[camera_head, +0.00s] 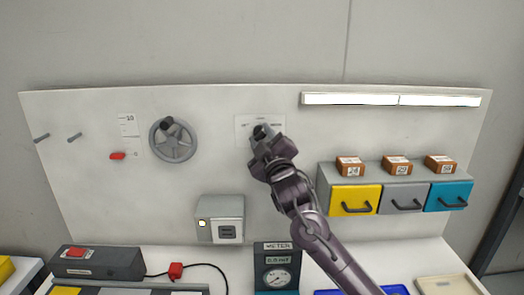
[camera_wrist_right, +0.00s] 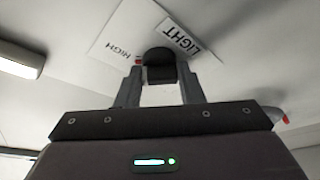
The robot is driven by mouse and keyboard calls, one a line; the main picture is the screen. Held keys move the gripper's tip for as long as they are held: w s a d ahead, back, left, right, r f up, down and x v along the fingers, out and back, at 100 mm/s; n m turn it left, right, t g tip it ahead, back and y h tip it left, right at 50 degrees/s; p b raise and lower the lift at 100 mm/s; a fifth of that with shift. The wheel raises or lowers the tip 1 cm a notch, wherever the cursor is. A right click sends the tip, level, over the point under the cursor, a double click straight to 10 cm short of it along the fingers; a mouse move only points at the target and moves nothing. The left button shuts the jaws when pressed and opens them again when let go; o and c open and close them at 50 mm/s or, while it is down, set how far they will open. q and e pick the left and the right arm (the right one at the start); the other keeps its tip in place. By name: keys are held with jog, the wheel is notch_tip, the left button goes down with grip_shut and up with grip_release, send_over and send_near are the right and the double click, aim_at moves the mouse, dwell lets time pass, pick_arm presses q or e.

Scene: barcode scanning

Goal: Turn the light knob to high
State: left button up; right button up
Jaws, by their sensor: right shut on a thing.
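The light knob (camera_wrist_right: 160,57) is dark and round, mounted on a white label plate on the panel. The plate (camera_head: 243,124) shows in the head view behind my gripper, and the right wrist view shows the words LIGHT and HIGH on it. My right gripper (camera_head: 262,133) reaches up to the panel and is shut on the knob, with one finger on each side of it in the wrist view. The knob is mostly hidden by the gripper in the head view. I cannot tell its exact setting. My left gripper is not in view.
A lit white lamp bar (camera_head: 390,99) is at the panel's upper right. Yellow, grey and blue drawers (camera_head: 400,199) with boxes on top are right of my arm. A grey handwheel (camera_head: 172,140) is to the left. A meter (camera_head: 277,270) stands below.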

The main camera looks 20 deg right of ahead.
jog(key=shift+a+f+m+t+h+b, duration=0.1)
jog(key=shift+f+m+t+h+b, duration=0.1)
jog(key=shift+m+h+b, duration=0.6)
jog(key=shift+f+m+t+h+b, duration=0.1)
jog(key=shift+m+t+h+b, duration=0.15)
jog(key=shift+m, duration=1.05)
jog(key=shift+r+m, duration=0.1)
jog(key=shift+m, duration=0.2)
jog(key=o, duration=0.9)
jog(key=shift+r, duration=0.1)
jog(key=shift+o, duration=0.2)
jog(key=b+v, duration=0.3)
jog(key=v, duration=0.4)
jog(key=shift+s, duration=0.35)
